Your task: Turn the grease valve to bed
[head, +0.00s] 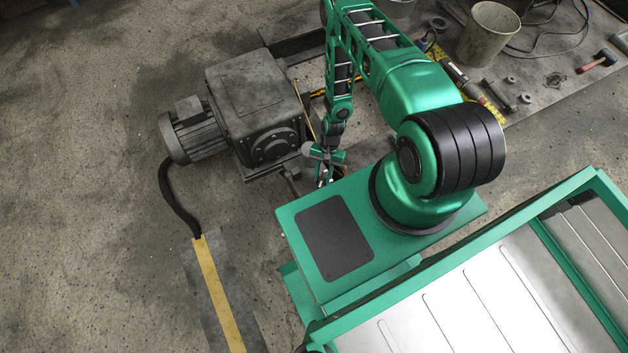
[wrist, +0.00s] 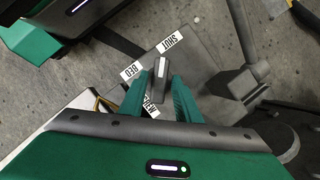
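The grease valve's dark knob (wrist: 160,84) with a white pointer line is in the middle of the wrist view. The line points up the picture, roughly toward the SHUT label (wrist: 168,43). The BED label (wrist: 131,70) lies left of the knob. A third label (wrist: 152,107) is partly hidden by my fingers and I cannot read it in full. My gripper (wrist: 161,78) has one green finger on each side of the knob, with no clear gap, and appears shut on it. In the head view my gripper (head: 323,177) is low beside the gearbox; the knob cannot be made out there.
A grey gearbox (head: 252,95) with a motor (head: 190,132) stands left of my arm. A hose (head: 174,195) runs from the motor to a yellow-striped floor strip (head: 217,290). A bucket (head: 488,34) and loose tools lie on a mat at upper right. Open floor is at left.

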